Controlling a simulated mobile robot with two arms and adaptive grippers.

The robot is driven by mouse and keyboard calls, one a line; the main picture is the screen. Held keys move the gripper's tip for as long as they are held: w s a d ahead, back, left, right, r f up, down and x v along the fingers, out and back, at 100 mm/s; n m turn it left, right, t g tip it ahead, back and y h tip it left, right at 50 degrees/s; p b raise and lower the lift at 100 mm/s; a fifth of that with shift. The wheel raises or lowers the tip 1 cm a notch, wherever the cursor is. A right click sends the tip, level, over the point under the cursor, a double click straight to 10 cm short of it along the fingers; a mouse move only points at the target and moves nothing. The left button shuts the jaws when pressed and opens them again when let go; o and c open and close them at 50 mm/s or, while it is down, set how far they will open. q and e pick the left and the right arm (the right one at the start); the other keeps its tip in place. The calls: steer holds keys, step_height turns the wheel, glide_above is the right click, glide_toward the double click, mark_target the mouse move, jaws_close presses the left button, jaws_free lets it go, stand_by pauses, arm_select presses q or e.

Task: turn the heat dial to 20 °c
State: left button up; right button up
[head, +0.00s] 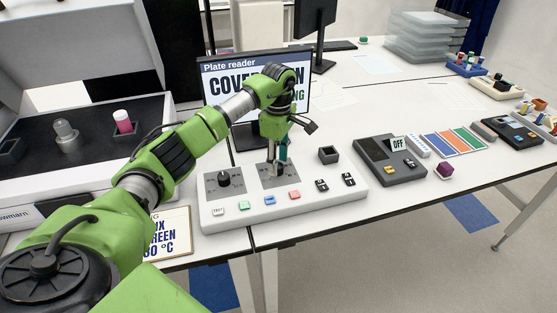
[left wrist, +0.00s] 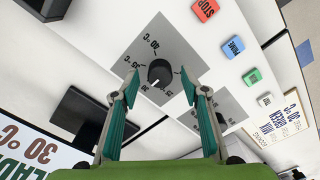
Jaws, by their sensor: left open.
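The control panel (head: 235,217) is a long white box with two dials on grey plates. My left gripper (head: 278,164) points down over the right-hand dial plate (head: 265,183) and largely hides its knob. In the left wrist view, the black knob (left wrist: 159,72) lies between the two teal fingertips of my open left gripper (left wrist: 159,83). A pale mark shows on the knob's lower edge. I cannot tell whether the fingers touch the knob. My right gripper is in neither view.
The left-hand dial (head: 224,179) sits beside it. Coloured buttons line the panel's front, including a red one (head: 295,194). A plate reader screen (head: 220,85) stands behind. A grey device (head: 390,160) and a small dark holder (head: 328,155) stand to the right.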

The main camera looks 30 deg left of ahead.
arm_select(q)
steer(key=shift+f, duration=0.75)
steer(key=c, duration=1.1)
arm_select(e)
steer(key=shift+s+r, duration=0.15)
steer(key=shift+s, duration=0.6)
arm_select(q)
steer(key=shift+n, duration=0.3)
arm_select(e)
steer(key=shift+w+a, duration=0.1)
